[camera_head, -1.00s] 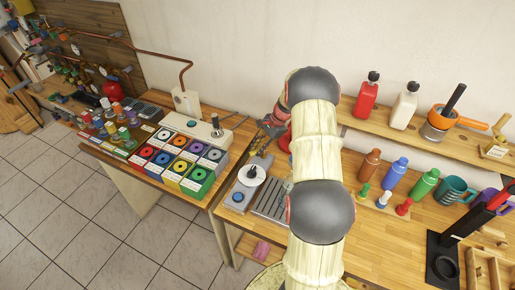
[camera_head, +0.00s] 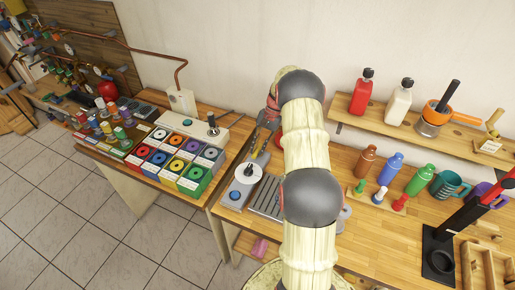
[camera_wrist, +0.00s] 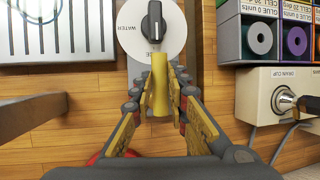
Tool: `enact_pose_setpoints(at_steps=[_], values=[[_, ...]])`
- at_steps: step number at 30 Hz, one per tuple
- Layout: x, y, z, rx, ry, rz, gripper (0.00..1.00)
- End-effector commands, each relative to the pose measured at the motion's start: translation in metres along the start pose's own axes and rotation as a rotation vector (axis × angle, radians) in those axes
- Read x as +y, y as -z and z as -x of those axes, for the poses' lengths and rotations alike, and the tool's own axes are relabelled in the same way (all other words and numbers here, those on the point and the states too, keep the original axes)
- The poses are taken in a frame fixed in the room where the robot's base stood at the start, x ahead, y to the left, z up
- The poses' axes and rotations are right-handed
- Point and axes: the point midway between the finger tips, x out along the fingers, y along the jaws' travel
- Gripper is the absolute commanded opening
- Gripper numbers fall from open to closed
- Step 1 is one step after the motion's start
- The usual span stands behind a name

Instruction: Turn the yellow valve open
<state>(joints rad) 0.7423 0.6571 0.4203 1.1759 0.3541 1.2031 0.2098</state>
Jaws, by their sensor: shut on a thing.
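The yellow valve handle (camera_wrist: 160,85) is a yellow bar between the fingers of my gripper (camera_wrist: 163,98) in the wrist view. The fingers are shut on it from both sides. It lies just below a round white dial (camera_wrist: 171,42) with a black knob (camera_wrist: 153,22) and over a grey strip. In the head view a small yellow part (camera_head: 255,155) shows behind the same white dial (camera_head: 245,178), left of my arm. My arm hides most of the gripper there. The valve's body and its joint cannot be made out.
A block of coloured compartments (camera_head: 187,160) and a beige box with a knob (camera_wrist: 270,96) stand close by. A grey slotted plate (camera_head: 266,197) lies beside the dial. Bottles (camera_head: 392,168) and a wall shelf (camera_head: 385,124) are to the right.

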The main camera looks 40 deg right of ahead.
Motion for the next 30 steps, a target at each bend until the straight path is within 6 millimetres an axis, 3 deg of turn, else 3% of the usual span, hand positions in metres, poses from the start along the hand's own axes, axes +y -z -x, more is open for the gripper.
enact_pose_setpoints(at_steps=[13,14,15,23,30], values=[[0.0006,0.0003,0.0002,-0.001,-0.004,0.010,0.00],[0.0006,0.0003,0.0002,-0.001,-0.004,0.010,0.17],[0.0006,0.0003,0.0002,-0.001,-0.004,0.009,0.19],[0.0004,0.0002,0.0001,-0.001,-0.004,0.009,0.34],[0.0004,0.0001,0.0002,-0.001,-0.004,0.008,0.34]])
